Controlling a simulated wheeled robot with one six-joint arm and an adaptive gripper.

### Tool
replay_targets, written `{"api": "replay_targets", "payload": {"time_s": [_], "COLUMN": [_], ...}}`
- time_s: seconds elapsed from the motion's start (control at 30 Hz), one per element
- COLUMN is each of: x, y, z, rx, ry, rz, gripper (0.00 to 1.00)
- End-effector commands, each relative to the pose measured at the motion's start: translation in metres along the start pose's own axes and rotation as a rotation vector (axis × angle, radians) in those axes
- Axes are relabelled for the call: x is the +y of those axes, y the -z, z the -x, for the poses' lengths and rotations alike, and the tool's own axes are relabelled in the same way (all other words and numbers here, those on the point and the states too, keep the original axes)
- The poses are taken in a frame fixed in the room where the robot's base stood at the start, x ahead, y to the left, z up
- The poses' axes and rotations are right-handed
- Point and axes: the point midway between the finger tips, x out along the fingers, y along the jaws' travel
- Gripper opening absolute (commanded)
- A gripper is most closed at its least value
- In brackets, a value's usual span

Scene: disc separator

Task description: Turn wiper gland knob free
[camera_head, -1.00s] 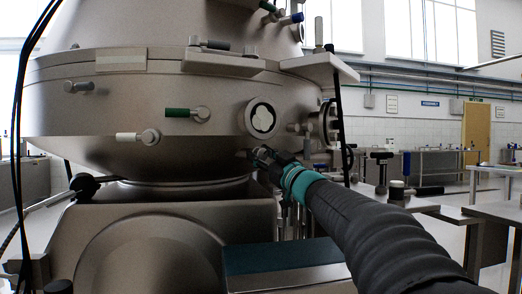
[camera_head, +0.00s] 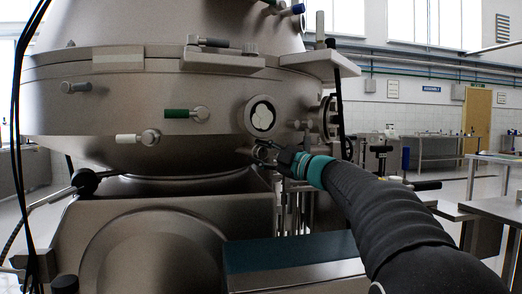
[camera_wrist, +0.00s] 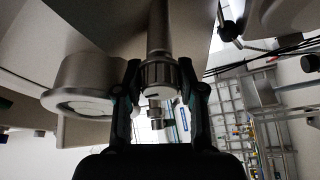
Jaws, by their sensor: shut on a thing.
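The wiper gland knob (camera_wrist: 159,74) is a grey ribbed collar on a thick metal stem. It sits between the two dark fingers of my gripper (camera_wrist: 160,80) in the wrist view, and the gripper is shut on it. In the head view my gripper (camera_head: 266,153) is at the lower right flank of the separator bowl (camera_head: 80,115), just below the round sight glass (camera_head: 262,116). The knob is too small and too covered by the fingers to make out clearly there.
The round port (camera_wrist: 84,84) stands close to the left finger in the wrist view. Handles with green (camera_head: 177,113) and white (camera_head: 127,138) grips stick out from the bowl. A flat dark teal-topped block (camera_head: 280,255) lies below my arm. Benches stand at the right.

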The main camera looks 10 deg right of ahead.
Motion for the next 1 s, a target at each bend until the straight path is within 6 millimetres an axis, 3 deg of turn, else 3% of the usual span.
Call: {"api": "replay_targets", "payload": {"time_s": [0.67, 0.7, 0.77, 1.0], "x": [0.0003, 0.0003, 0.0003, 0.0008], "y": [-0.0013, -0.0013, -0.0011, -0.0001], "z": [0.0001, 0.0, 0.0, 0.0], "rx": [-0.003, -0.003, -0.003, -0.001], "ry": [0.021, 0.021, 0.021, 0.02], "rz": [0.052, 0.052, 0.052, 0.052], "gripper": [0.04, 0.49, 0.64, 0.65]}}
